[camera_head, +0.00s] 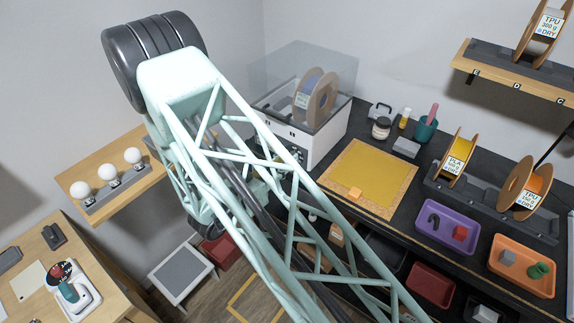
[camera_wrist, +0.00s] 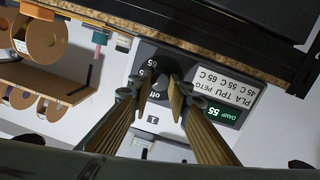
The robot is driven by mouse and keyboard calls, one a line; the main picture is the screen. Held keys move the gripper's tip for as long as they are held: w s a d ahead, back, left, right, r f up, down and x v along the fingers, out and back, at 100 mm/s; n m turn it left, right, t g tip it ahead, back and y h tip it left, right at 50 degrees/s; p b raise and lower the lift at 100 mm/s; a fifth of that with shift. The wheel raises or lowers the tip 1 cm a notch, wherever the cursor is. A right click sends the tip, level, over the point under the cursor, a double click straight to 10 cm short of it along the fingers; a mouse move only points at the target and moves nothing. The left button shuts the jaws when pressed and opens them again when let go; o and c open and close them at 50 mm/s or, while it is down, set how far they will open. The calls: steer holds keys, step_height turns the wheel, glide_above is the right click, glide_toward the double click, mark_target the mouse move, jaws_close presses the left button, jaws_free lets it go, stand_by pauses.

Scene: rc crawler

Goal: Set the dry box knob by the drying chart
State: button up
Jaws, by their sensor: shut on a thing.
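The dry box (camera_head: 311,143) stands on the black bench, a white body under a clear cover with a spool (camera_head: 321,98) inside. In the wrist view its front panel (camera_wrist: 140,62) appears turned over. The black dial knob (camera_wrist: 161,68) has marks around it, with "65" and "OFF" legible. My gripper (camera_wrist: 162,86) is shut on the knob, one finger on each side; the fingers hide part of the dial. Beside it, the white drying chart (camera_wrist: 222,88) reads PLA 45 C, TPU 55 C, PETG 65 C. A green display (camera_wrist: 222,113) reads "DAMP" and "55".
My arm crosses the middle of the head view and hides the knob there. Right of the dry box are a yellow mat (camera_head: 368,178), jars, a teal cup (camera_head: 426,130) and a spool rack (camera_head: 485,207). Purple (camera_head: 444,246) and orange (camera_head: 540,284) trays lie in front.

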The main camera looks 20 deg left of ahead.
steer(key=shift+s+d+m+t+y+b, duration=0.15)
steer(key=shift+m+y+b, duration=0.2)
steer(key=shift+m+b, duration=2.75)
steer(key=shift+w+m+t+y+b, duration=0.1)
steer(key=shift+m+y+b, duration=0.2)
steer(key=shift+m+b, duration=2.8)
steer(key=shift+s+d+m+t+y+b, duration=0.15)
steer(key=shift+m+y+b, duration=0.2)
steer(key=shift+m+b, duration=2.7)
steer(key=shift+w+n+b, duration=0.1)
steer(key=shift+n+b, duration=0.75)
steer(key=shift+b, duration=0.35)
steer(key=o, duration=0.9)
steer(key=shift+c, duration=0.2)
steer(key=shift+a, duration=0.1)
steer(key=v, duration=1.2)
